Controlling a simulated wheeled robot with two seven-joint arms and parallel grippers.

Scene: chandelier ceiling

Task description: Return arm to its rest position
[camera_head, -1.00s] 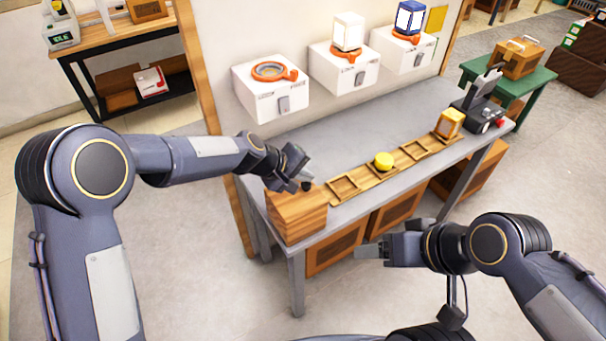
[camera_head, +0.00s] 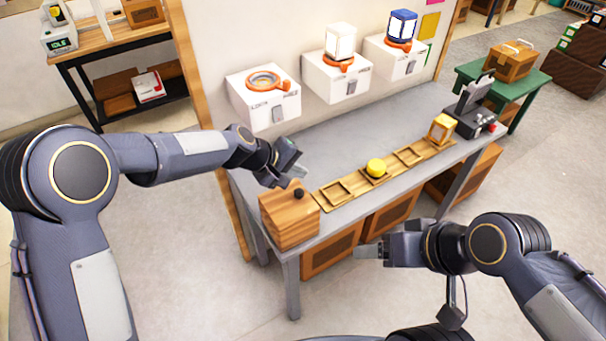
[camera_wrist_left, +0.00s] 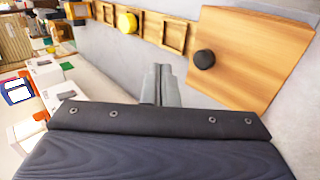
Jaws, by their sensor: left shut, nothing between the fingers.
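My left arm (camera_head: 180,155) reaches in from the left over the grey table. Its gripper (camera_head: 297,172) is shut and empty, just behind and above a wooden box with a black knob (camera_head: 298,193). In the left wrist view the closed fingers (camera_wrist_left: 160,85) point at the bare tabletop, with the knob (camera_wrist_left: 204,60) and the wooden box (camera_wrist_left: 245,60) to their right, apart from them. My right gripper (camera_head: 366,252) hangs in front of the table over the floor; its finger gap is not clear.
A wooden tray row (camera_head: 336,194) on the table holds a yellow round piece (camera_head: 376,168) and a yellow lantern-like block (camera_head: 440,128). White wall units with orange rings, one at left (camera_head: 264,98), overhang the table's back. A dark device (camera_head: 470,115) stands at the right end.

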